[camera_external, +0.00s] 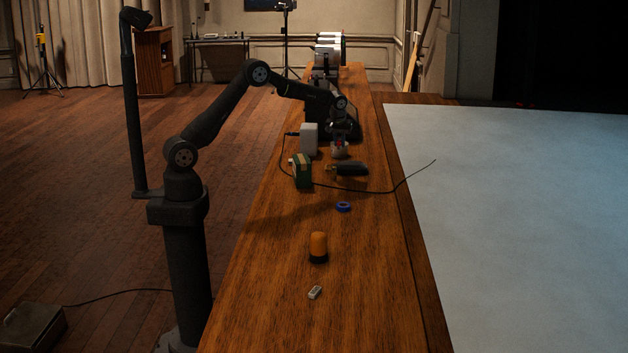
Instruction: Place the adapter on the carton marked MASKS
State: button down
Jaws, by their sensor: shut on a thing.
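My gripper (341,145) points down over the wooden desk and is shut on a small pale thing (340,153) with a bit of red near it. It is too small to tell whether this is the adapter, or whether it touches the desk. A green box with a tan band (303,172) stands to the lower left of my gripper. A white upright box (308,138) stands left of my gripper. No MASKS lettering is readable on either box, so I cannot tell which is the carton.
A black thing with a brass-coloured end (350,168) lies just in front of my gripper. A thin black cable (385,190) crosses the desk. A blue ring (343,206), an orange-and-black cylinder (318,246) and a small grey block (315,292) stand nearer, with bare wood between.

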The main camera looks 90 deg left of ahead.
jog(key=s+d+r+m, duration=0.1)
jog(key=s+d+r, duration=0.35)
jog(key=d, duration=0.35)
jog(key=s+d+r+m+t, duration=0.1)
jog(key=s+d+r+m, duration=0.15)
jog(key=s+d, duration=0.4)
jog(key=s+d+r+m, duration=0.1)
jog(key=s+d+r, duration=0.3)
jog(key=d, duration=0.5)
send_over(304, 158)
jog(key=shift+n, duration=0.25)
jog(key=f, duration=0.7)
jog(key=shift+s+d+f, duration=0.1)
jog(key=shift+s+d, duration=0.2)
jog(key=shift+d, duration=0.1)
jog(key=shift+f, duration=2.05)
jog(key=shift+f, duration=0.15)
jog(key=c, duration=1.3)
grip_release()
jog(key=v, duration=1.2)
jog(key=shift+a+r, duration=0.2)
jog(key=shift+a, duration=0.05)
